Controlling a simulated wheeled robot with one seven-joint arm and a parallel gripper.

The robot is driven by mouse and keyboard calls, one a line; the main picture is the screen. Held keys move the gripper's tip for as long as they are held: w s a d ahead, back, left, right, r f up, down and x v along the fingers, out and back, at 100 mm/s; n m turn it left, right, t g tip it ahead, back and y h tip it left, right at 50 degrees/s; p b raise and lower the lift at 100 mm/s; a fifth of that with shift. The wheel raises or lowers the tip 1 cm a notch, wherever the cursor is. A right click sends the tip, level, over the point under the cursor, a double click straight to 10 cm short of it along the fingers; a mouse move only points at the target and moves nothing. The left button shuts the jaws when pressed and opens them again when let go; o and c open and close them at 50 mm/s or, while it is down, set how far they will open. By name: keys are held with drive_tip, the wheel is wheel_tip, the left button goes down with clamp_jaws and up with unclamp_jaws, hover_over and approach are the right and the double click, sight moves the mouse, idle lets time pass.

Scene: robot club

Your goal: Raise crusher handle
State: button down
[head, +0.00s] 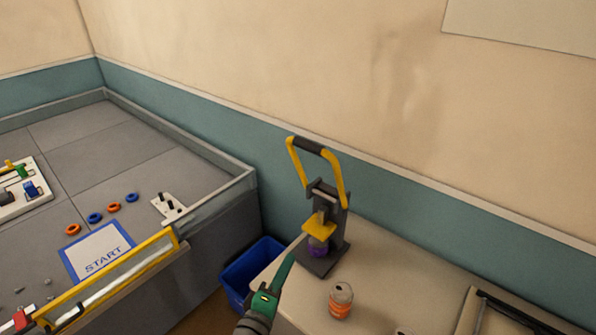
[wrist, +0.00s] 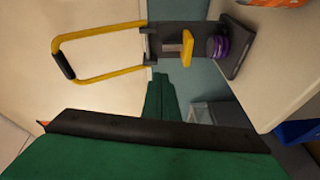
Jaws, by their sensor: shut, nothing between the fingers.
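The crusher (head: 341,221) stands on the pale table against the wall. Its yellow handle (head: 338,178) points up above the pivot, with a dark grip bar at the top. A yellow press plate (head: 319,229) sits just above a purple can (head: 317,247) on the dark base. In the wrist view the crusher lies sideways, with the handle (wrist: 100,35) at left and the purple can (wrist: 218,47) at right. My green gripper (head: 289,262) is shut and empty, in front of and left of the base in the picture, apart from the handle. It also shows in the wrist view (wrist: 160,82).
An orange-labelled can (head: 341,301) stands on the table (head: 384,262) in front of the crusher. A blue bin (head: 246,275) is on the floor between the table and the grey walled field (head: 90,140). A dark-framed object (head: 510,312) lies at right. Above the handle is free room.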

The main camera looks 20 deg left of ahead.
drive_tip(key=w+a+r+t+h, duration=0.1)
drive_tip(key=a+r, duration=0.1)
drive_tip(key=r, duration=0.4)
drive_tip(key=w+a+r+h, duration=0.1)
drive_tip(key=a+r+h, duration=0.1)
drive_tip(key=r, duration=0.3)
drive_tip(key=m+h, duration=0.2)
drive_tip(key=h, duration=0.1)
approach(306, 149)
drive_tip(key=x, duration=0.6)
drive_tip(key=shift+f, duration=0.15)
drive_tip(key=shift+w+a, duration=0.1)
drive_tip(key=shift+w, duration=0.3)
drive_tip(key=shift+w+d, duration=0.1)
drive_tip(key=shift+d, duration=0.15)
